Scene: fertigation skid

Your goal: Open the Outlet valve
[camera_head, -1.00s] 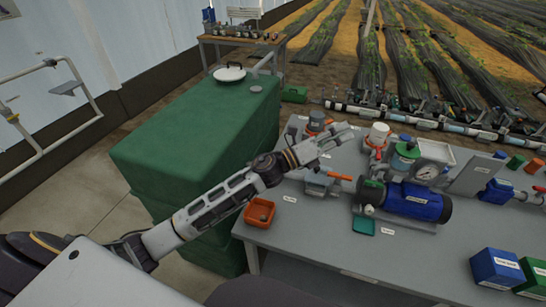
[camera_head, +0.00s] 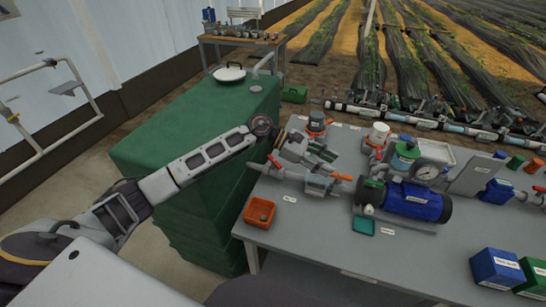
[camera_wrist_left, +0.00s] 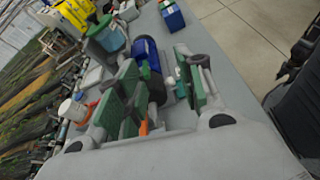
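On the grey bench, a pipe run holds a red-orange lever (camera_head: 275,163) at its left end and a grey valve-like body (camera_head: 317,184) with an orange handle (camera_head: 341,177) to its right. The labels are too small to read, so I cannot tell which one is the Outlet valve. My left gripper (camera_head: 319,154) is above and behind this pipe, apart from the levers as far as I can see. In the left wrist view its two green-padded fingers (camera_wrist_left: 158,95) are spread with nothing held. An orange part (camera_wrist_left: 144,128) shows beyond them. My right gripper is not in view.
A blue pump (camera_head: 412,201) is right of the orange handle, with a pressure gauge (camera_head: 427,172) behind it. An orange bin (camera_head: 260,212) stands at the bench's left edge. A green-covered block (camera_head: 180,140) is left of the bench. The front middle of the bench is clear.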

